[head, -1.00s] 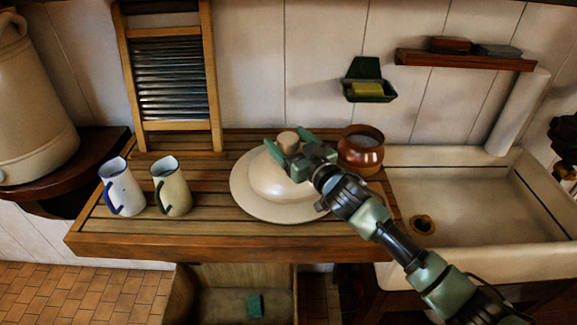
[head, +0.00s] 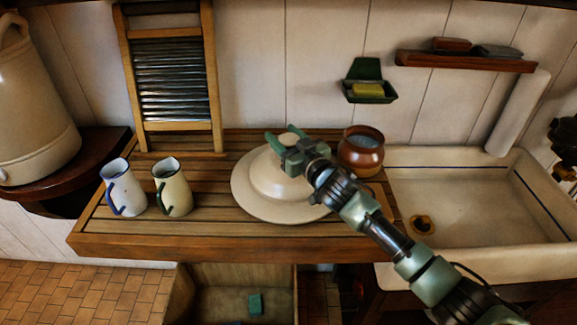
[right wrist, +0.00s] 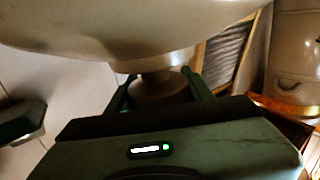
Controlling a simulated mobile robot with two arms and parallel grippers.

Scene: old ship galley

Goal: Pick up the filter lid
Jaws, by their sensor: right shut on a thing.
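The filter lid (head: 262,203) is a wide cream disc with a raised dome and a knob on top. It is over the slatted wooden drainboard; I cannot tell whether it rests on the boards or is slightly raised. My right gripper (head: 284,141) is shut on the knob, its green fingers on either side. In the right wrist view, the lid (right wrist: 130,35) fills the top and its knob (right wrist: 155,90) sits between my fingers, partly hidden. My left gripper is not in view.
Two enamel jugs (head: 123,192) (head: 175,190) stand left of the lid. A brown pot (head: 361,158) stands close on the right, beside my arm. A sink (head: 465,230) lies right. A washboard (head: 178,80) leans at the back; a large cream crock (head: 32,110) stands far left.

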